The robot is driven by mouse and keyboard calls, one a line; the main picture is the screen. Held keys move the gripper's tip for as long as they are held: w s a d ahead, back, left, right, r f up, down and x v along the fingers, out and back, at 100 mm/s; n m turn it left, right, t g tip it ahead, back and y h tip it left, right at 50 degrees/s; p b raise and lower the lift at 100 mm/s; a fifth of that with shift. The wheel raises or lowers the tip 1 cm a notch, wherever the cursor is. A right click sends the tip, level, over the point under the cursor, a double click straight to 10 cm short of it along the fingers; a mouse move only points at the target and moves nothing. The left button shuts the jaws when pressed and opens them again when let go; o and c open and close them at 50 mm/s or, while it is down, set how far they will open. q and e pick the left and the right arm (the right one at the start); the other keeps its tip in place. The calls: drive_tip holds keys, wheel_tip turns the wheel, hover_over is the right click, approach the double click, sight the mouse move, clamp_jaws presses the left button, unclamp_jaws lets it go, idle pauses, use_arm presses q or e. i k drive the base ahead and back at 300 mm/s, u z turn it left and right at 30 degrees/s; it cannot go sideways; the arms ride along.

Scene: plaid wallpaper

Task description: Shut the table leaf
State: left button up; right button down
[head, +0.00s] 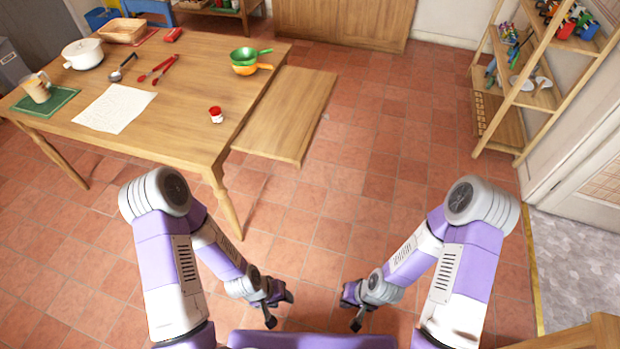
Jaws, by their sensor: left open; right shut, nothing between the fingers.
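The wooden table (170,75) stands at the upper left. Its leaf (290,112) sticks out from the table's right side as a flat wooden board, seemingly a little below the tabletop. My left gripper (280,308) is low in the middle of the head view, open, in front of the table and apart from it. My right gripper (352,308) is just to its right, shut and empty. Neither gripper touches the leaf. The fingers are small and dark here.
On the tabletop are a white pot (84,54), red tongs (157,70), a paper sheet (113,108), a small red-lidded jar (216,115) and green and orange colanders (248,62). A wooden shelf (513,92) stands at the right. The tiled floor (385,170) between is clear.

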sight(283, 125)
drive_tip(key=z, duration=0.25)
drive_tip(key=i, duration=1.2)
drive_tip(key=u, duration=0.35)
